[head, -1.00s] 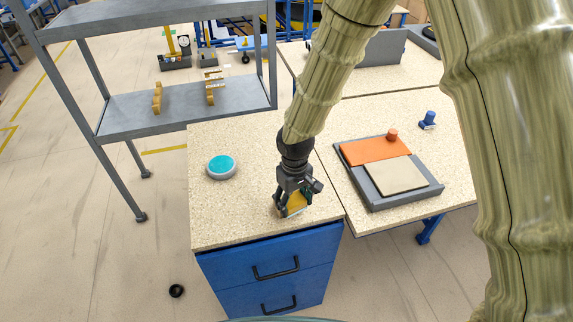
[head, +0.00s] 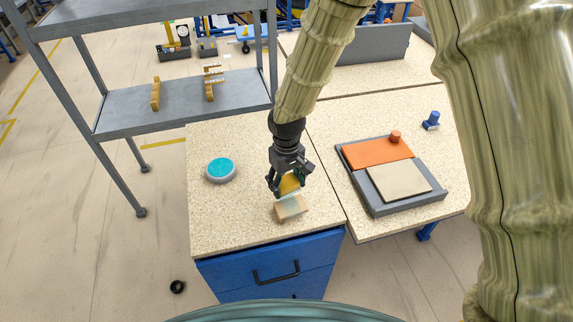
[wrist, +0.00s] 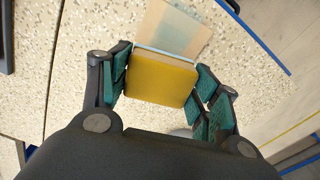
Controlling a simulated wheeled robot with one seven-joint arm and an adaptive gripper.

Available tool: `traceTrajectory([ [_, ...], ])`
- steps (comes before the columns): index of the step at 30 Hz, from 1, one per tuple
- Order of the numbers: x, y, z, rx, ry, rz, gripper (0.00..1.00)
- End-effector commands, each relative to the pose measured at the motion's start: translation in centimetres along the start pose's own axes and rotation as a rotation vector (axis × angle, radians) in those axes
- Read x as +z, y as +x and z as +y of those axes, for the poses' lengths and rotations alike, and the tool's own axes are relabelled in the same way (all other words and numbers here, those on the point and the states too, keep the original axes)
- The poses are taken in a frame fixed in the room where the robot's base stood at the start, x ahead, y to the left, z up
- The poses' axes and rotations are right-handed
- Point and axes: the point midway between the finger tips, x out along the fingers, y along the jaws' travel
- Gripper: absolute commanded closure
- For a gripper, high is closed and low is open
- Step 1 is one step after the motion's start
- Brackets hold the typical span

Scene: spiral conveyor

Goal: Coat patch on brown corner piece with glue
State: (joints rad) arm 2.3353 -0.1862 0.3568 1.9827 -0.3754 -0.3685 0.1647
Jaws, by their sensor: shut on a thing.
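My gripper (head: 287,186) is shut on a yellow block (head: 291,184) with a pale blue edge strip. The yellow block fills the middle of the wrist view (wrist: 160,78), between the green-padded fingers. The light brown corner piece (head: 303,207) lies on the near tabletop, just below and in front of the gripper. A pale, greyish patch (head: 290,207) shows on its top. The piece also shows past the yellow block in the wrist view (wrist: 178,22). The block appears raised off it. A round grey dish with teal contents (head: 221,168) stands to the left.
A grey tray (head: 378,208) with an orange panel (head: 376,152) and a beige panel (head: 399,181) lies on the right table. A blue object (head: 431,121) stands behind it. A grey shelf (head: 185,103) holds wooden pieces. The tabletop between dish and gripper is clear.

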Motion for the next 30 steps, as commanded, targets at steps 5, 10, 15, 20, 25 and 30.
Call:
traceTrajectory([
  [5,0.1,-2.0,0.1,0.000,0.003,0.000,0.63],
  [10,0.2,-3.5,0.3,0.000,0.006,0.000,0.63],
  [15,0.3,-4.8,0.5,0.000,0.008,0.000,0.63],
  [20,0.3,-5.1,0.5,0.000,0.009,-0.001,0.63],
  [25,0.3,-5.0,0.5,0.000,0.010,0.000,0.63],
  [30,0.3,-5.0,0.5,0.000,0.010,0.000,0.63],
])
